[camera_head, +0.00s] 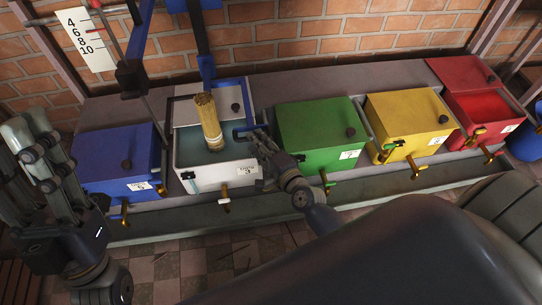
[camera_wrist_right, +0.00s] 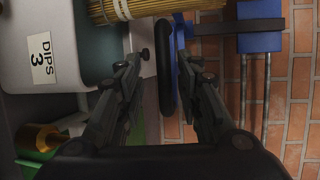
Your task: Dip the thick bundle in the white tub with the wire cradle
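The thick bundle (camera_head: 209,116) of tan sticks hangs nearly upright, its lower end inside the white tub (camera_head: 190,181) over the liquid. The wrist view shows the bundle (camera_wrist_right: 100,14) with a pale band and the tub's label reading DIPS 3 (camera_wrist_right: 41,60). A blue bar hangs above the bundle; I cannot make out the wire cradle itself. My right gripper (camera_head: 256,134) is at the tub's right side. In the wrist view its open fingers (camera_wrist_right: 166,62) stand on either side of a black handle (camera_wrist_right: 165,85) by a blue bar. My left gripper (camera_head: 30,122) is at far left, away from the tub.
A blue tub (camera_head: 110,165) stands left of the white one; green (camera_head: 315,130), yellow (camera_head: 405,118) and red (camera_head: 465,75) tubs stand to the right. Taps stick out along their fronts. A numbered scale (camera_head: 85,40) and brick wall are behind.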

